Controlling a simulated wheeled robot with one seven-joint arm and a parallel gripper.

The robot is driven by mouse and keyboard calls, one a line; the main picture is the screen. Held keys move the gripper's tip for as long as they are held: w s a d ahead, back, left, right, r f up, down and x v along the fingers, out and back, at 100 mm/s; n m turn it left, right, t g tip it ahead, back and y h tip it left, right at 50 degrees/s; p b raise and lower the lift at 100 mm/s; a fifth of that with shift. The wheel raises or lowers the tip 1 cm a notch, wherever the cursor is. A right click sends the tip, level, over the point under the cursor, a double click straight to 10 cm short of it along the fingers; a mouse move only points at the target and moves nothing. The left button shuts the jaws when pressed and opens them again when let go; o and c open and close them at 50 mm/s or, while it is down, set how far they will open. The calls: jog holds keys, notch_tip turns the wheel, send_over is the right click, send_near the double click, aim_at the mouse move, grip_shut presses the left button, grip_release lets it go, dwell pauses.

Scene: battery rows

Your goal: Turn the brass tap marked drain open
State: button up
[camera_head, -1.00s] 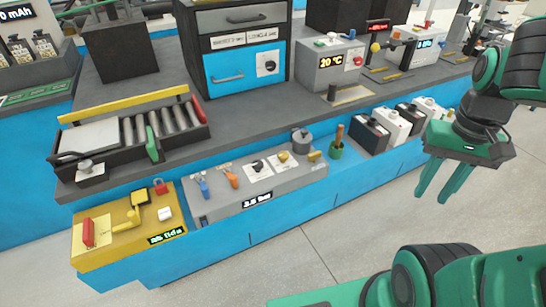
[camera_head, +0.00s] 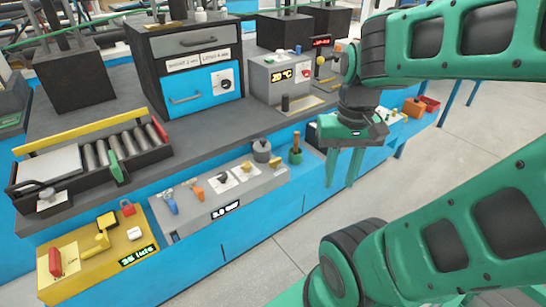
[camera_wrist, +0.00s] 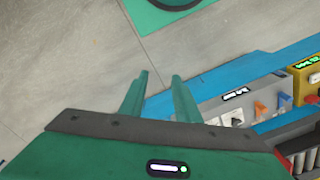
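A small brass-coloured tap (camera_head: 246,166) sits on a white label plate on the grey panel box (camera_head: 180,232) at the bench front. The plate's writing is too small to read, so I cannot confirm the drain mark. Beside it are a black knob (camera_head: 222,179), an orange lever (camera_head: 197,192) and a blue lever (camera_head: 170,203). My gripper (camera_head: 343,184) is open and empty, pointing down, right of the panel and apart from it. In the wrist view my gripper's fingers (camera_wrist: 160,77) are parted, with the grey panel box (camera_wrist: 208,108) to their right.
A yellow box (camera_head: 70,277) with a red lever and a yellow lever stands left of the panel. A grey cylinder (camera_head: 261,151) and a green cup (camera_head: 295,157) stand near the tap. A roller tray (camera_head: 90,180) and drawer cabinet (camera_head: 150,65) are behind. Open floor lies in front.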

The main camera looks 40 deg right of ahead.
jog(key=w+d+m, duration=0.3)
jog(key=w+m, duration=0.3)
jog(key=w, duration=0.9)
jog(key=m, duration=0.5)
send_over(276, 159)
notch_tip(276, 159, down, 4)
jog(key=f, duration=1)
jog(key=shift+s+a+f, duration=0.1)
jog(key=shift+a+f, duration=0.1)
jog(key=shift+f, duration=0.05)
grip_shut()
jog(key=shift+d, duration=0.1)
